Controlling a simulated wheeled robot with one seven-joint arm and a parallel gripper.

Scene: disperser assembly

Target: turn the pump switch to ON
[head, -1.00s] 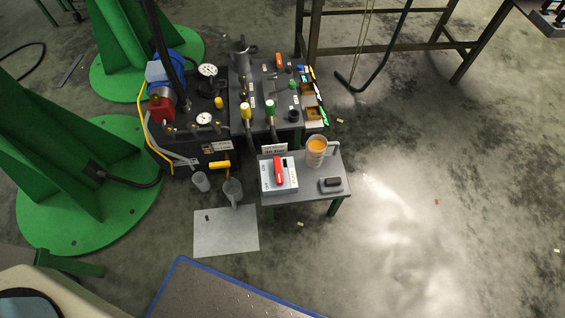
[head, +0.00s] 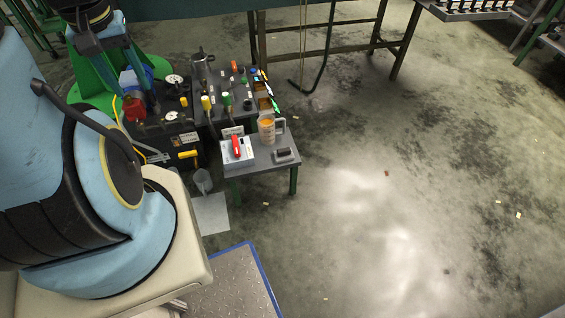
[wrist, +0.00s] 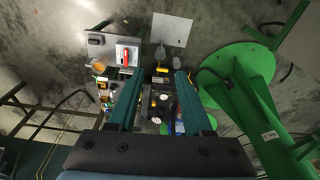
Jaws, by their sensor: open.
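The switch is a red handle (head: 236,146) on a white box (head: 240,161) on the small grey table; its labels are too small to read. In the head view the handle points roughly away from me.
A mug with orange contents (head: 267,130) and a small dark block on a grey base (head: 284,155) share the table (head: 262,172) with the switch box. Green stands (wrist: 244,80) are close by.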

